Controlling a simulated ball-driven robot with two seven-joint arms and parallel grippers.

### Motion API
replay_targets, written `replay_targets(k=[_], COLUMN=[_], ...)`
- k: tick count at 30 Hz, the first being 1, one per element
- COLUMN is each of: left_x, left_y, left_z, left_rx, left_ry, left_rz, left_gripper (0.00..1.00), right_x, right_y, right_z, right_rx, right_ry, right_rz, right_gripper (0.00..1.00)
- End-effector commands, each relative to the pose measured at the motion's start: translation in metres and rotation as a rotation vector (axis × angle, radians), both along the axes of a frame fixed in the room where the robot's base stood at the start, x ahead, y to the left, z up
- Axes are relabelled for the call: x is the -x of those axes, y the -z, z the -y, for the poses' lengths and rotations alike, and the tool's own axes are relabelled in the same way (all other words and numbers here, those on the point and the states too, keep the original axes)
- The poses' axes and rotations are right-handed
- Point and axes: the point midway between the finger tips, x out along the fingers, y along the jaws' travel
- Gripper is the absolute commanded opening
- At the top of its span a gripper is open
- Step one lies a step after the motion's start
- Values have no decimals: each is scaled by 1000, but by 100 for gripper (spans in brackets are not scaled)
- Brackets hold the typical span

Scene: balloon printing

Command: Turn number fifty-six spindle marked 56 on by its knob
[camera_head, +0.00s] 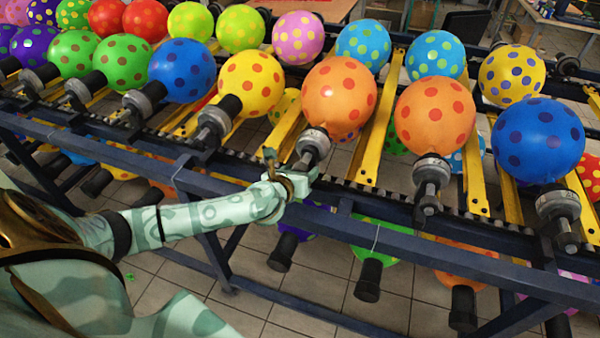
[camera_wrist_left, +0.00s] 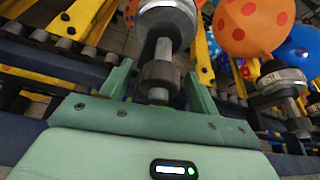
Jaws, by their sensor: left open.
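In the left wrist view, the two fingers of the left gripper (camera_wrist_left: 159,88) stand on either side of this spindle's dark knob (camera_wrist_left: 160,75). Gaps show between the fingers and the knob. The spindle's grey collar (camera_wrist_left: 167,20) is beyond it. The number on this spindle is too small or turned away to read. My right gripper is not in view.
A second spindle (camera_head: 432,174) with an orange balloon (camera_head: 435,115) stands to the right, and another (camera_head: 558,207) with a blue balloon (camera_head: 538,141) farther right. A spindle with a yellow balloon (camera_head: 252,84) is to the left. The blue rail (camera_head: 420,252) runs along the front.

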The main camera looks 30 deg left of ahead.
Motion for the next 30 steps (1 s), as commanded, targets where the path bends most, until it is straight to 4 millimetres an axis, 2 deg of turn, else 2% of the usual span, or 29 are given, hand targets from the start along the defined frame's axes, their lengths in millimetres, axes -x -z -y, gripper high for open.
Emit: replay_targets(k=[7,8,12,13,23,30], left_x=[-1,-1,-1,-1,-1,-1], left_y=[0,0,0,0,-2,-4], left_z=[0,0,0,0,0,1], left_rx=[0,0,0,-1,-31,-154], left_ry=[0,0,0,0,0,-1], left_rz=[0,0,0,0,-7,-36], left_gripper=[61,58,19,16,16,16], right_x=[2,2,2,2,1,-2], right_y=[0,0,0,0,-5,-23], right_z=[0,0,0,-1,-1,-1], right_rx=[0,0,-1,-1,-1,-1], right_ry=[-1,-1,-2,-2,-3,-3], right_rz=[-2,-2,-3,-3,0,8], right_gripper=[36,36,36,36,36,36])
